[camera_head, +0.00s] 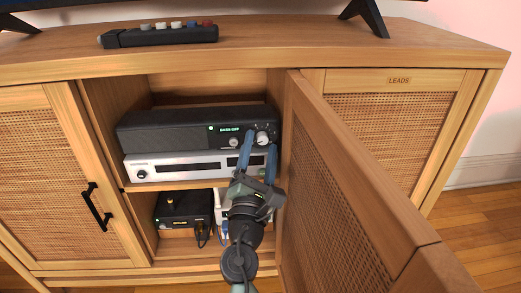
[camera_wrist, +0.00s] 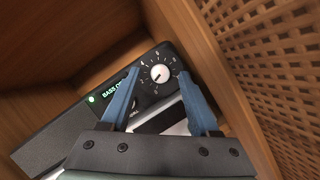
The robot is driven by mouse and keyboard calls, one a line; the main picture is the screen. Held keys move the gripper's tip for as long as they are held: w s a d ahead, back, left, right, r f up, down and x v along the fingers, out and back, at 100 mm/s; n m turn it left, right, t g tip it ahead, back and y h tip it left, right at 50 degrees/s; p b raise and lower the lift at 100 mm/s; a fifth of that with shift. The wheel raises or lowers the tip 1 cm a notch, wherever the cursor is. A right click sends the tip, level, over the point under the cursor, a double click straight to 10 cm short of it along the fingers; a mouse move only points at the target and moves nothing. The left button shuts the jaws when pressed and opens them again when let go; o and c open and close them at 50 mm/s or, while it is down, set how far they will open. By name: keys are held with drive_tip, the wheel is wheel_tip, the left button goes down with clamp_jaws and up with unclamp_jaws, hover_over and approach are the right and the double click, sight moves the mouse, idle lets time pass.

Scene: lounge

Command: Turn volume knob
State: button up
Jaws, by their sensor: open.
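The volume knob (camera_head: 262,137) is a pale round dial at the right end of the black amplifier (camera_head: 165,131) on the upper shelf. In the wrist view the knob (camera_wrist: 159,73) has a dark pointer and is ringed by numbers. My gripper (camera_head: 258,146) is open, with blue fingers pointing at the amplifier's front. In the wrist view the fingers (camera_wrist: 158,75) stand on either side of the knob, with gaps. I cannot tell their exact distance from it. A smaller knob (camera_head: 234,142) sits to the left, beside a green display reading "BASS OFF".
A silver unit (camera_head: 160,166) lies below the amplifier. A black box (camera_head: 185,209) is on the lower shelf. The open cabinet door (camera_head: 335,200) stands close to the right of my arm. The cabinet's left wall (camera_head: 110,130) bounds the other side. A remote-like bar (camera_head: 160,37) lies on top.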

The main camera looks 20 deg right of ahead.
clamp_jaws()
idle(0.4)
drive_tip(key=shift+r+m, duration=0.1)
drive_tip(key=shift+m, duration=0.3)
drive_tip(key=m+p, duration=0.1)
drive_tip(key=m+g+p, duration=0.1)
drive_tip(key=m, duration=0.1)
drive_tip(key=m+g+h+p, duration=0.1)
drive_tip(key=m, duration=0.1)
drive_tip(key=shift+w+a+r+p, duration=0.1)
drive_tip(key=shift+a+r+p, duration=0.1)
drive_tip(key=shift+r+p, duration=0.15)
drive_tip(key=m+g+p, duration=0.2)
drive_tip(key=m+p, duration=0.1)
drive_tip(key=m, duration=0.1)
drive_tip(key=shift+r, duration=0.15)
drive_tip(key=m+g+y+p, duration=0.1)
drive_tip(key=m+p, duration=0.3)
drive_tip(key=shift+r, duration=0.15)
drive_tip(key=shift+m+g+y+p, duration=0.3)
drive_tip(key=shift+m+y+p, duration=0.3)
drive_tip(key=shift+m+p, duration=0.7)
